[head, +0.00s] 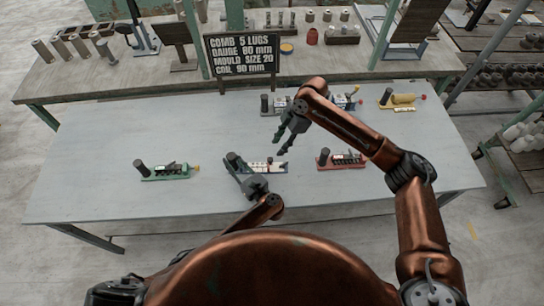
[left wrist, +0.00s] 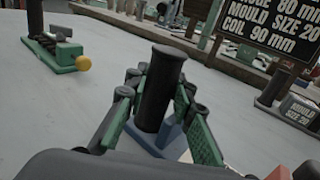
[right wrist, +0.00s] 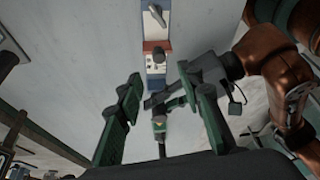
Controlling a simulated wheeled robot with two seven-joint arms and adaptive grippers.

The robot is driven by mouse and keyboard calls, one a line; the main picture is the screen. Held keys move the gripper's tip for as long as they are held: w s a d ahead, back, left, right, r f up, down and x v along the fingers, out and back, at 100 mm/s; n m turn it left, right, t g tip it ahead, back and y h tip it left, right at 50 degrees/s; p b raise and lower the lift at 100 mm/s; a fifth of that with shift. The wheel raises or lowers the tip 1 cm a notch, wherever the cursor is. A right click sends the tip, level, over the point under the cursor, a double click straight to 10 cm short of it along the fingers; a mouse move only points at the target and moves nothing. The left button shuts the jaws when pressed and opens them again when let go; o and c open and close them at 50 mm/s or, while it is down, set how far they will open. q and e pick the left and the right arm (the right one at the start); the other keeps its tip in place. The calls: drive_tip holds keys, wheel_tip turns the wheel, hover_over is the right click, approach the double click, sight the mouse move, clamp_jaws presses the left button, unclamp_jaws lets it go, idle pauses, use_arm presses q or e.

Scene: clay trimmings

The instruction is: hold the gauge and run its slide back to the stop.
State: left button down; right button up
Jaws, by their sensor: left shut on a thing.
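The blue gauge (head: 268,168) lies at the middle of the table, with a pale top plate, small upright parts and a black post at its left end. My left gripper (head: 234,166) is shut on that black post (left wrist: 160,90), which stands between its green fingers in the left wrist view. In the right wrist view the gauge (right wrist: 155,30) shows a white plate, a red part and grey knobs; which part is the slide I cannot tell. My right gripper (right wrist: 158,84) is open and empty above the table, beyond the gauge's right half in the head view (head: 281,143).
A green gauge (head: 168,173) lies left and a red one (head: 345,162) right. More gauges, including a yellow one (head: 402,100), stand along the back. A sign (head: 242,55) reads comb 5 lugs, gauge 80 mm, mould size 20. The table's front left (head: 110,200) is clear.

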sight(270, 159)
drive_tip(key=x, duration=0.8)
drive_tip(key=shift+f, duration=0.2)
drive_tip(key=shift+c, duration=0.4)
clamp_jaws()
drive_tip(key=shift+a, duration=0.1)
